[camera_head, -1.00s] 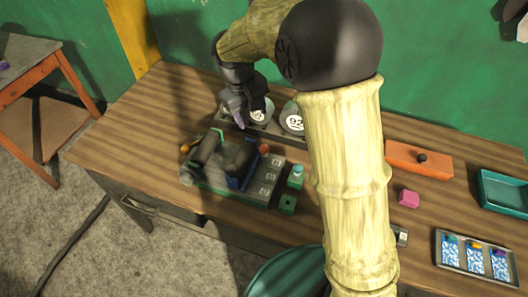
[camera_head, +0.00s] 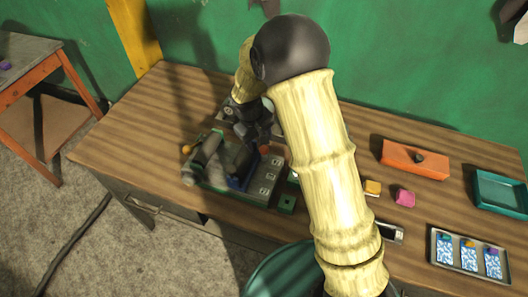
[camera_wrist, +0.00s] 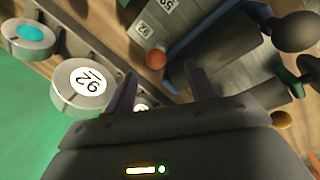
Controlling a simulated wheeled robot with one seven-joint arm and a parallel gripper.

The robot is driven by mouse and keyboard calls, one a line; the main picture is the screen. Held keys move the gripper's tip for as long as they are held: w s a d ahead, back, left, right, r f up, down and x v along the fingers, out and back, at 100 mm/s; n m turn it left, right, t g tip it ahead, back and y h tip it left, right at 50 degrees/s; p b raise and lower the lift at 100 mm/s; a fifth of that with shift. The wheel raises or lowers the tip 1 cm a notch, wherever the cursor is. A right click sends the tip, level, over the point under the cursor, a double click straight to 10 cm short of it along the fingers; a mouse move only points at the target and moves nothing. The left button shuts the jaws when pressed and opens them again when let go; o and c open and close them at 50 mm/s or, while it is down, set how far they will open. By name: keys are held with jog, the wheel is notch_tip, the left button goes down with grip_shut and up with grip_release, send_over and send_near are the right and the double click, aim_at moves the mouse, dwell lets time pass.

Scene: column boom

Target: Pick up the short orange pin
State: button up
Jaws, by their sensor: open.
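In the wrist view, a small round orange knob (camera_wrist: 156,59), which looks like the top of the short orange pin, stands beside the grey fixture plate (camera_wrist: 168,22). My gripper (camera_wrist: 160,84) is open and empty. The knob appears just beyond its two fingertips, between them in the picture; I cannot tell the remaining distance. The pin's shaft is not clear. In the head view, my gripper (camera_head: 253,141) is low over the right rear part of the fixture, and my arm and gripper hide most of that area.
The fixture holds dark cylinders (camera_head: 206,150) close by.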

aim_at(263, 148)
jog(key=f, duration=0.1)
jog(key=f+p, duration=0.1)
jog(key=w+d+f+p, duration=0.1)
jog(key=f, duration=0.1)
jog(key=shift+d+f, duration=0.1)
jog(key=shift+f, duration=0.4)
